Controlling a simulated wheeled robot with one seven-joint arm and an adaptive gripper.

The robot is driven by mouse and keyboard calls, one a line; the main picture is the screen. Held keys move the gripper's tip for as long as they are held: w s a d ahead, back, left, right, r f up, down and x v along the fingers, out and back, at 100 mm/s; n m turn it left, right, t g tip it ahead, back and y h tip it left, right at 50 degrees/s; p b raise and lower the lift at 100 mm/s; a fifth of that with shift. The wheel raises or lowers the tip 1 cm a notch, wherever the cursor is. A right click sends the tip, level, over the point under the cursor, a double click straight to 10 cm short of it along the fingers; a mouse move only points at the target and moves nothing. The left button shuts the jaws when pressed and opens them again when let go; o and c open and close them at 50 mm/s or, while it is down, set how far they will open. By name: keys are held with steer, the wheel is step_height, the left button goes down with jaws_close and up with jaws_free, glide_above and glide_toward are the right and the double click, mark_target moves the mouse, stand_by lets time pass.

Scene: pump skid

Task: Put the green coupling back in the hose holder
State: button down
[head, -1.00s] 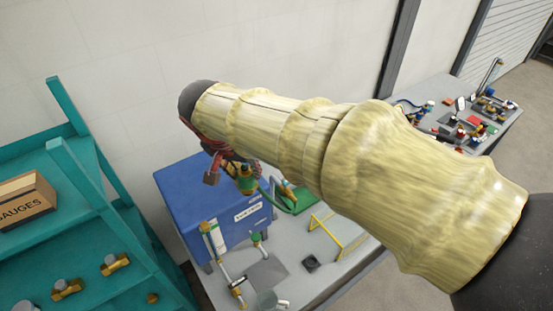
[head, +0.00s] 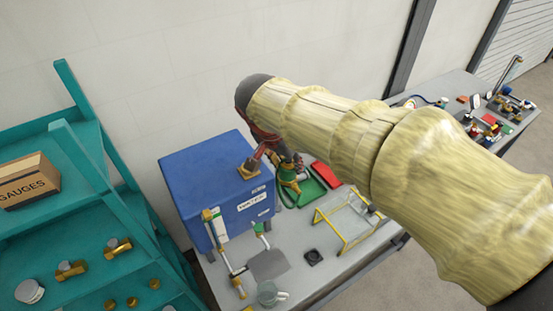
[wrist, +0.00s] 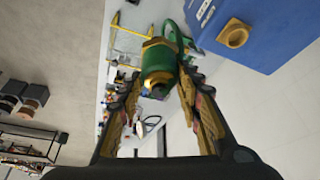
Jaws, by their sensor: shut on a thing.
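The green coupling (wrist: 158,62) has a brass collar and sits between the two fingers of my gripper (wrist: 160,85) in the wrist view. My gripper is shut on it. A green hose (wrist: 176,35) shows behind it. In the head view my gripper (head: 290,168) is right of the blue tank, partly hidden by my arm, with the coupling (head: 289,180) only partly visible. A brass hexagonal socket (head: 249,169) is on the blue tank; in the wrist view it (wrist: 234,35) lies up and right of the coupling, apart from it. I cannot tell which part is the hose holder.
The blue tank (head: 205,185) stands on the grey bench (head: 300,270). Green and red trays, the red one (head: 327,174), lie behind a yellow frame (head: 328,234). A pipe assembly (head: 222,245) stands in front of the tank. A teal shelf (head: 60,230) is at left.

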steer(key=d+f+m+b, duration=0.1)
steer(key=d+f+b, duration=0.3)
steer(key=f+b, duration=0.7)
steer(key=d+f+m+b, duration=0.1)
steer(key=d+f+b, duration=0.3)
steer(key=f+b, duration=0.7)
steer(key=d+f+m+h+b, duration=0.1)
steer(key=d+f+b, duration=0.3)
steer(key=f+b, duration=0.7)
step_height(320, 180, down, 7)
steer(key=shift+s+d+f+g, duration=0.15)
steer(key=shift+s+d+g, duration=0.1)
steer(key=shift+s+g, duration=0.05)
stand_by(0.3)
